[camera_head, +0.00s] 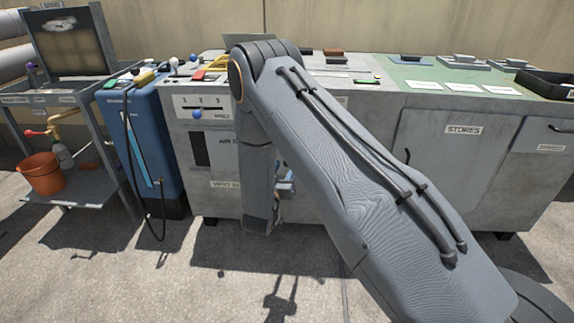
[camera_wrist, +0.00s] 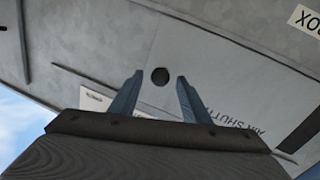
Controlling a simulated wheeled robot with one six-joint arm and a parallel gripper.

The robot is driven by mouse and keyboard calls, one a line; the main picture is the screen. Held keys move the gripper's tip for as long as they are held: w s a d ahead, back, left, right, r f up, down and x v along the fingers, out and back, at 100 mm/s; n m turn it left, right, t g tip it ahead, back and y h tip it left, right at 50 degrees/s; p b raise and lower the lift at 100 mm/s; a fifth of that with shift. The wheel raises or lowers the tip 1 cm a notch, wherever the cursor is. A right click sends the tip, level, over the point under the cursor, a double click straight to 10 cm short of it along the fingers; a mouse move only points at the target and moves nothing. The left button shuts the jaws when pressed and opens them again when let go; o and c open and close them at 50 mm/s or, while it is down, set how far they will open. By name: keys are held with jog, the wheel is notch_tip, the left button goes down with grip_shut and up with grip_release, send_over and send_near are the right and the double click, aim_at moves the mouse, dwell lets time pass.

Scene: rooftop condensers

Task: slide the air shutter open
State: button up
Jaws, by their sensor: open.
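The air shutter is a flat grey plate (camera_wrist: 205,65) with a label partly readable as "AIR SHUTT", upside down in the wrist view. A dark round knob or hole (camera_wrist: 160,76) is on it. My gripper (camera_wrist: 160,80) is open, with its two blue fingers apart and the dark round spot showing between their tips. I cannot tell whether the fingers touch the plate. In the head view the shutter plate (camera_head: 226,145) is on the cabinet front beside a dark upright slot (camera_head: 199,150). My arm hides its right part, and only bits of the gripper show.
A blue unit (camera_head: 150,130) with a hanging cable stands left of the cabinet. Further left is a grey shelf stand (camera_head: 80,198) with an orange bucket (camera_head: 42,173). A stores cabinet (camera_head: 455,160) is on the right. Open paved floor (camera_head: 120,270) lies in front.

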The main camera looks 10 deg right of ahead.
jog(key=shift+b+x, duration=0.3)
jog(key=shift+x, duration=1.3)
grip_shut()
